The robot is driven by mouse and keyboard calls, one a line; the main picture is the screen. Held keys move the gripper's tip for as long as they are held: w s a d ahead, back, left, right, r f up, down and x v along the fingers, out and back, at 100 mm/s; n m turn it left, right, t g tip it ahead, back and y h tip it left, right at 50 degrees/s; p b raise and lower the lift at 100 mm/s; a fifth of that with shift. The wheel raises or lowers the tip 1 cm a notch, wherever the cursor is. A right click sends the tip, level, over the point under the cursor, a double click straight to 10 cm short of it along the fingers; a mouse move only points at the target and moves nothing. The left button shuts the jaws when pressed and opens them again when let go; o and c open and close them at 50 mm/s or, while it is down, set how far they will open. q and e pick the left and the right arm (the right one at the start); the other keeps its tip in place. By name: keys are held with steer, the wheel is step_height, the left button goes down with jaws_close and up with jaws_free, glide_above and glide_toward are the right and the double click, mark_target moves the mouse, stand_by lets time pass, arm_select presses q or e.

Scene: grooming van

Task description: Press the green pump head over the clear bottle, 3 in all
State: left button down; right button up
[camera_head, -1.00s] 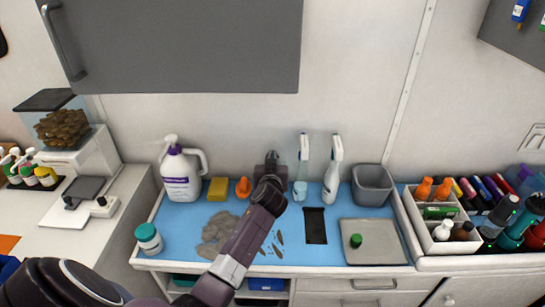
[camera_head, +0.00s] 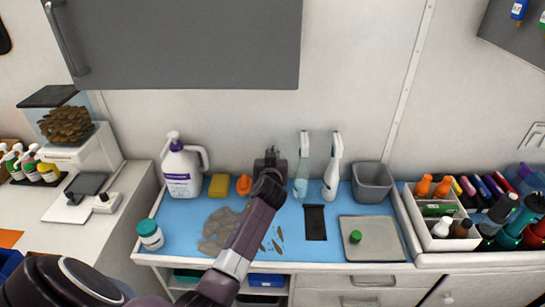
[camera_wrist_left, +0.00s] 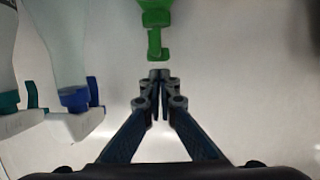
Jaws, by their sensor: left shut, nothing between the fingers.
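The green pump head (camera_wrist_left: 155,28) shows at the top of the left wrist view, with its narrow nozzle pointing down in the picture. The clear bottle beneath it cannot be made out, and in the head view my left arm covers that spot. My left gripper (camera_head: 271,151) is over the back of the blue mat, near the wall. Its fingers (camera_wrist_left: 159,74) are shut and empty, and they appear just below the nozzle in the wrist view. I cannot tell whether they touch it. My right gripper is not in view.
Two spray bottles (camera_head: 301,186) (camera_head: 332,183) stand just right of my gripper. An orange item (camera_head: 243,185), a yellow sponge (camera_head: 219,185) and a white jug (camera_head: 182,172) stand left. A grey bin (camera_head: 372,183) and a tray (camera_head: 385,249) are farther right. A grey cabinet (camera_head: 180,45) hangs above.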

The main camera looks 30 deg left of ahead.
arm_select(q)
steer(key=s+d+r, duration=0.1)
steer(key=s+d+r+b, duration=0.1)
steer(key=s, duration=0.1)
steer(key=shift+s+d+r, duration=0.1)
steer(key=shift+d+r, duration=0.1)
steer(key=shift+r, duration=0.05)
steer(key=b+v, duration=0.1)
steer(key=v, duration=0.5)
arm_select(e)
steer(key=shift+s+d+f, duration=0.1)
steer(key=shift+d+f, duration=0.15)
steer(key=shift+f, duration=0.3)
arm_select(q)
steer(key=shift+a, duration=0.1)
